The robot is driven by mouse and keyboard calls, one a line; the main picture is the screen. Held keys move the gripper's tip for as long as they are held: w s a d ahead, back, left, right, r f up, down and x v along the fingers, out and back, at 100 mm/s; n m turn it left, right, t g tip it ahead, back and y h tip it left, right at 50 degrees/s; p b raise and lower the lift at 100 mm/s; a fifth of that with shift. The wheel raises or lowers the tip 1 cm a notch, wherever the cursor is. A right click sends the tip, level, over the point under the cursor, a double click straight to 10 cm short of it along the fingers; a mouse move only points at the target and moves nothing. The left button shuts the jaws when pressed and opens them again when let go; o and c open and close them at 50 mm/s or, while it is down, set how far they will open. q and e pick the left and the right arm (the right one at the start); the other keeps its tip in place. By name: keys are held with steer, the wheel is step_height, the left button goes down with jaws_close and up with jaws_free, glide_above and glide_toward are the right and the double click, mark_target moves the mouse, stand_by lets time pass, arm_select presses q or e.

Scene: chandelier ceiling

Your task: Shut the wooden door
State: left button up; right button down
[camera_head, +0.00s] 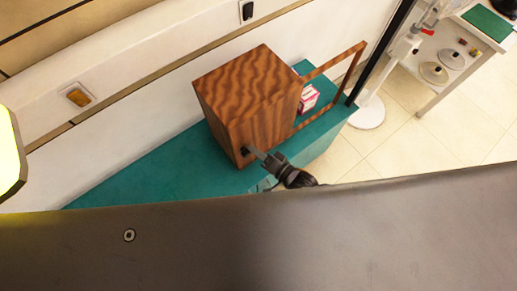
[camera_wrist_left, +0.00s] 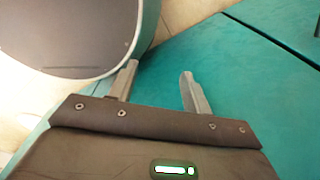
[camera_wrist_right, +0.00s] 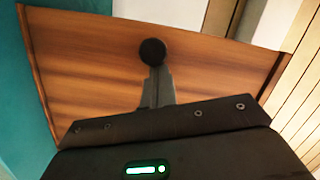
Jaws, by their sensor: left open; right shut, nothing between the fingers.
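A wooden box-like cabinet (camera_head: 250,95) with wavy dark grain stands on the teal surface. A small dark knob (camera_head: 244,151) sits low on its near face. In the right wrist view the wooden panel (camera_wrist_right: 90,70) fills much of the picture, with the round black knob (camera_wrist_right: 152,52) on it. My right gripper (camera_head: 256,153) is shut and empty, its fingertips at the knob; contact cannot be told. It also shows in the right wrist view (camera_wrist_right: 156,76). My left gripper (camera_wrist_left: 159,72) is open and empty above teal surface.
An open wooden frame (camera_head: 357,65) juts from the cabinet's right side, near a small pink-and-white box (camera_head: 308,98). The teal surface (camera_head: 130,185) is clear to the left. A white wall runs behind. A white cart (camera_head: 460,55) stands at the upper right.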

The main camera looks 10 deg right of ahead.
steer(key=shift+s+a, duration=0.2)
steer(key=b+v, duration=0.2)
steer(key=v, duration=0.9)
steer(key=shift+w+d, duration=0.15)
steer(key=shift+w, duration=0.1)
